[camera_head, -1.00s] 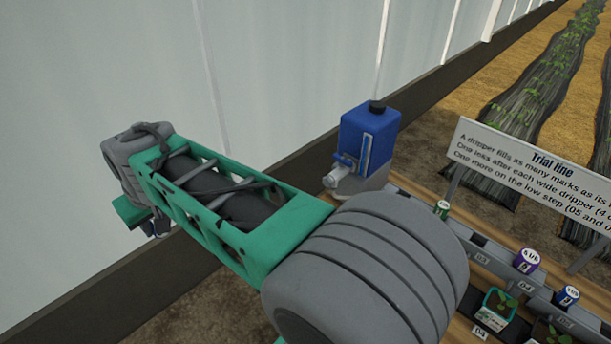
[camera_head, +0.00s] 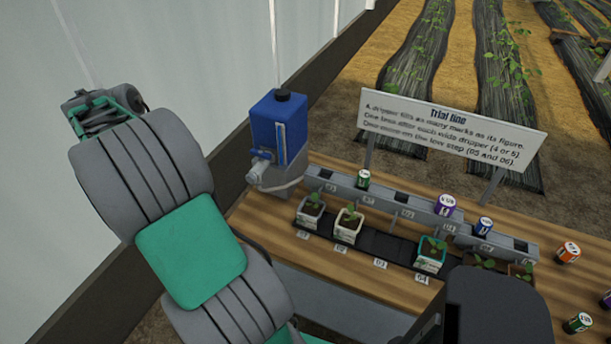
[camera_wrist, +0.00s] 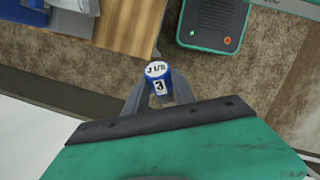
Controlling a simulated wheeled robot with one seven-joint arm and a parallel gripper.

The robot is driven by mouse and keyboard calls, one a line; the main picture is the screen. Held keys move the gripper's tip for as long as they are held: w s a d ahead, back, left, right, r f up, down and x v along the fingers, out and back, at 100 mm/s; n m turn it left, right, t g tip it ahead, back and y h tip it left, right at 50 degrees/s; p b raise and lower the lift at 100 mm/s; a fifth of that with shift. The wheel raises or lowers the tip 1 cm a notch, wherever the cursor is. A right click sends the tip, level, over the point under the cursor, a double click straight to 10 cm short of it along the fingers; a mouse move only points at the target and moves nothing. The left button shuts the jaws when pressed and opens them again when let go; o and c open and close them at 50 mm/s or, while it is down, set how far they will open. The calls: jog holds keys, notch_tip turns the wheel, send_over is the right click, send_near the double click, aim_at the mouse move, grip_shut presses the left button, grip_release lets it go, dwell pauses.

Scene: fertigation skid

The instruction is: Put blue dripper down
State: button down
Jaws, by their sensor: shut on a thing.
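A blue dripper (camera_wrist: 159,86) with a white top and a figure 3 is in the wrist view. My gripper (camera_wrist: 158,94) is shut on it, with one grey finger on either side. Brown ground shows around and beyond the dripper. In the head view, the rail (camera_head: 404,203) on the wooden bench carries a green dripper (camera_head: 363,179), a purple dripper (camera_head: 445,205) and another blue dripper (camera_head: 483,227). Several dark slots in the rail look empty. My gripper is not visible in the head view.
A blue tank (camera_head: 278,128) stands at the rail's left end. A sign (camera_head: 449,127) stands behind the rail, and potted seedlings (camera_head: 348,225) stand in front. The wrist view shows a green-edged box (camera_wrist: 213,22).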

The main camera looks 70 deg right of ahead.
jog(key=s+d+r+n+g+h+p, duration=0.1)
jog(key=s+d+n+g+h, duration=0.2)
jog(key=s+d, duration=0.65)
jog(key=s+d+r+n+h+p, duration=0.1)
jog(key=s+d+n+h, duration=0.35)
jog(key=s, duration=0.95)
jog(key=s+d+r+h, duration=0.2)
jog(key=s+r+h, duration=0.1)
jog(key=s, duration=1)
jog(key=shift+g+h, duration=0.25)
jog(key=shift+g, duration=0.15)
jog(key=w+d+f, duration=0.4)
jog(key=d, duration=0.1)
jog(key=w+d+f, duration=0.5)
jog(key=shift+w+f, duration=0.25)
jog(key=shift+f, duration=1.55)
jog(key=shift+f, duration=0.1)
jog(key=c, duration=1)
grip_release()
jog(key=shift+c, duration=0.2)
